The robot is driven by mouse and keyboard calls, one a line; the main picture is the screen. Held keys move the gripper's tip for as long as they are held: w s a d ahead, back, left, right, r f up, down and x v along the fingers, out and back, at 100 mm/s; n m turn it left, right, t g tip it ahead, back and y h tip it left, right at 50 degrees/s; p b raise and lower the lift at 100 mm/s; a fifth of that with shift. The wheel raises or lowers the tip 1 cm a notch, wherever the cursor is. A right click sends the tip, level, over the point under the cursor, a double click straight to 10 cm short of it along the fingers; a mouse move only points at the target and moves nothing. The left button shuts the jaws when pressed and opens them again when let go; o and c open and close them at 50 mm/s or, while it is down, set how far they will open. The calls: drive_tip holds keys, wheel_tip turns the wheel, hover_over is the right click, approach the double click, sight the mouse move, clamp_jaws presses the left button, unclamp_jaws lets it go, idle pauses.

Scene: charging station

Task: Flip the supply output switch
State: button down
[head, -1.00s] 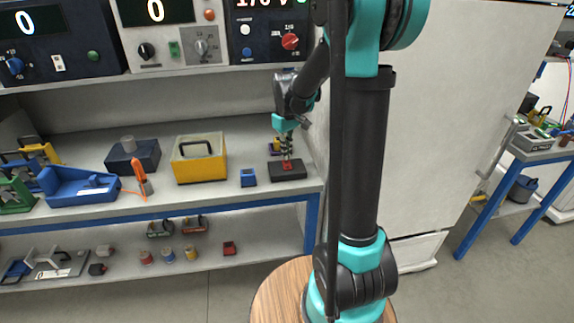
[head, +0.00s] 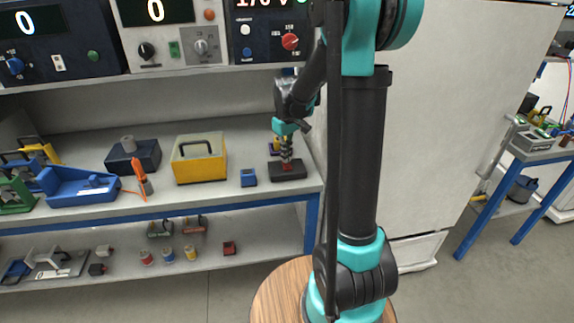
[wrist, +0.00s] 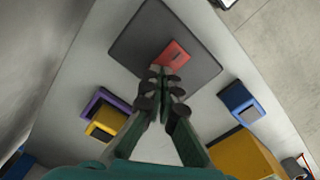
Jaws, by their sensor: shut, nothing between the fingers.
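The supply output switch looks like a red rocker on a dark base (head: 290,172) at the right end of the bench shelf. In the wrist view the red switch (wrist: 173,54) sits on the dark grey base plate (wrist: 130,38). My gripper (head: 286,160) points down over it, with the fingers shut and empty. In the wrist view my gripper's fingertips (wrist: 163,72) lie close together at the near edge of the red switch. Whether they touch it I cannot tell. In the head view the fingers hide part of the switch.
A blue block (head: 248,178) and a yellow case (head: 199,158) stand left of the base. A purple block (wrist: 98,103) and a yellow block (wrist: 106,121) are close by in the wrist view. Instrument panels (head: 171,35) are above. A light wall (head: 440,120) stands to the right.

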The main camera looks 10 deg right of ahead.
drive_tip(key=shift+f, duration=0.15)
drive_tip(key=shift+r, duration=3.5)
drive_tip(key=s+d+f+m+t, duration=0.2)
drive_tip(key=s+f, duration=0.3)
drive_tip(key=s, duration=0.6)
drive_tip(key=s+d+f+m+t, duration=0.2)
drive_tip(key=s+f+m, duration=0.2)
drive_tip(key=s, duration=0.7)
drive_tip(key=shift+f, duration=0.9)
